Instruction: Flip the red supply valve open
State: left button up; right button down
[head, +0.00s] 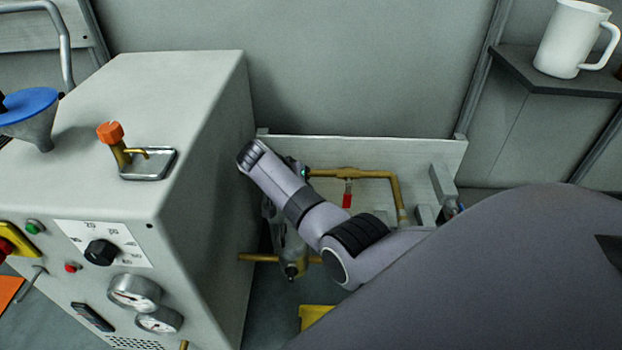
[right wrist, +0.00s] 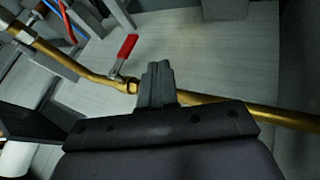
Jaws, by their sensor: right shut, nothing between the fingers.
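The red valve lever (head: 347,197) hangs below the brass pipe (head: 362,174) in the head view, crosswise to it. In the right wrist view the red lever (right wrist: 125,50) stands out from the brass pipe (right wrist: 100,79), also crosswise. My right gripper (right wrist: 158,70) is shut and empty. In that view its fingertips appear in front of the pipe, just to the right of the lever, with a gap between them and the lever. I cannot tell whether they touch the pipe. In the head view my right arm hides the fingers. My left gripper is out of view.
A grey machine cabinet (head: 190,80) with an orange-knobbed valve (head: 112,133), a dial (head: 101,252) and gauges (head: 134,292) stands at the left. A white jug (head: 570,40) sits on a dark shelf (head: 530,78). A yellow object (head: 313,314) lies low in the middle.

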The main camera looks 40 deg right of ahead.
aim_at(347, 201)
pick_arm(q)
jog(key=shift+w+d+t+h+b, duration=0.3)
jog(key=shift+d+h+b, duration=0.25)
jog(key=shift+b, duration=0.85)
pick_arm(e)
jog(key=s+d+f, duration=0.2)
jog(key=d+f, duration=0.4)
jog(key=d, duration=0.1)
jog(key=shift+s+d, duration=0.3)
jog(key=shift+s, duration=0.05)
jog(key=shift+f, duration=0.1)
